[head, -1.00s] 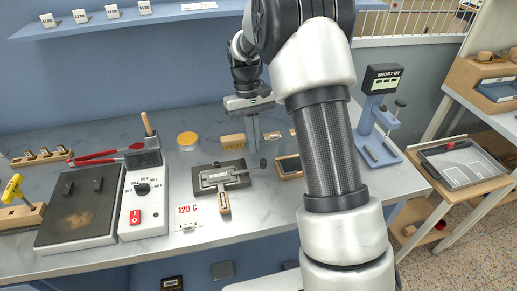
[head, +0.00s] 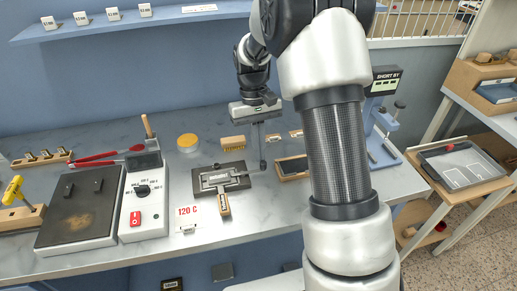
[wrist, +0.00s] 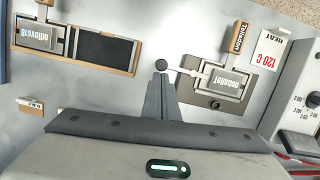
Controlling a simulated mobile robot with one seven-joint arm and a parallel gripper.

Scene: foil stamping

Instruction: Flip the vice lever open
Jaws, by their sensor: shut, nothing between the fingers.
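The vice (head: 205,188) is a dark plate with a metal frame clamping a lettered block, at the middle of the bench. It also shows in the wrist view (wrist: 195,95), right of centre. Its lever (wrist: 178,69) is a thin rod reaching out from the vice's side to a round black knob (wrist: 161,65), seen in the head view (head: 263,164) too. My gripper (wrist: 160,80) is shut and empty, pointing down, its fingertips close to the knob. I cannot tell whether they touch it. In the head view my gripper (head: 262,155) stands above the knob, right of the vice.
The hot plate (head: 75,225) and control box (head: 143,205) stand left. A 120 C card (head: 187,212) stands at the front.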

